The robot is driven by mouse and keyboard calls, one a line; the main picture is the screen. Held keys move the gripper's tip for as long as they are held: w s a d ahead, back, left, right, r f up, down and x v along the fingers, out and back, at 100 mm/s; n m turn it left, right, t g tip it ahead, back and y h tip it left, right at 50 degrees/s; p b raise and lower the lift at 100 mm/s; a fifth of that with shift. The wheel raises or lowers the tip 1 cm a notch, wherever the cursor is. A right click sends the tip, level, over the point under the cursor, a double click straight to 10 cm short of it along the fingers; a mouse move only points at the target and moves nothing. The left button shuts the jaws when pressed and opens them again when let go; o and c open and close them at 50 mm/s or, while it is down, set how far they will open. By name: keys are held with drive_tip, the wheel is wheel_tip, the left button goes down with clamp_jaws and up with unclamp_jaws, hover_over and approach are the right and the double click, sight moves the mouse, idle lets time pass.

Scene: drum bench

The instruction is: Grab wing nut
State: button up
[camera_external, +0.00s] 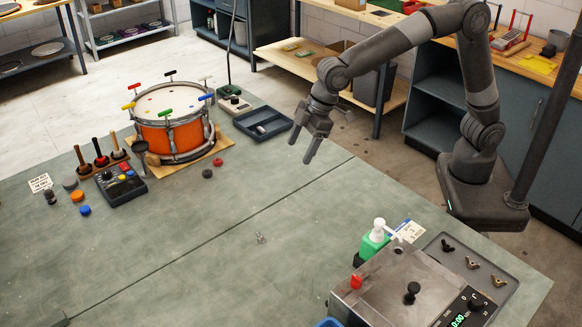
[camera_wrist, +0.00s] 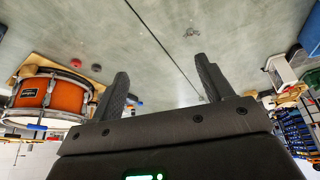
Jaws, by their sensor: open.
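A small silver-grey wing nut (camera_external: 260,238) lies alone on the grey-green bench top, close to the dark seam. In the wrist view a small wing-shaped piece (camera_wrist: 191,32), apparently the same nut, lies beyond my fingertips. My gripper (camera_external: 300,150) is in the air above the bench's back edge, well away from the nut. In the wrist view its two fingers (camera_wrist: 162,68) stand wide apart with nothing between them. Three more wing nuts sit on a grey tray at the right: a black one (camera_external: 448,245) and two brownish ones (camera_external: 472,262) (camera_external: 497,281).
An orange drum (camera_external: 185,137) with colored T-handles stands at the back left. Mallets, a black control box (camera_external: 121,185) and small pucks are near it. A metal machine (camera_external: 405,292) and a green bottle (camera_external: 373,240) are at the front right. The bench around the lone nut is clear.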

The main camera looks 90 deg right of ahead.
drive_tip(key=n, duration=0.1)
approach(261, 238)
drive_tip(key=f, duration=0.1)
drive_tip(key=d+f, duration=0.1)
drive_tip(key=shift+w+d+f+g, duration=0.1)
drive_tip(key=shift+w+f+g, duration=0.2)
drive_tip(key=shift+w+f, duration=0.1)
drive_tip(key=shift+x, duration=2.85)
drive_tip(key=shift+w+r, duration=0.1)
drive_tip(key=shift+w, duration=0.05)
drive_tip(key=c, duration=1)
drive_tip(key=shift+r+y, duration=0.1)
drive_tip(key=shift+y, duration=0.2)
drive_tip(key=shift+c, duration=0.2)
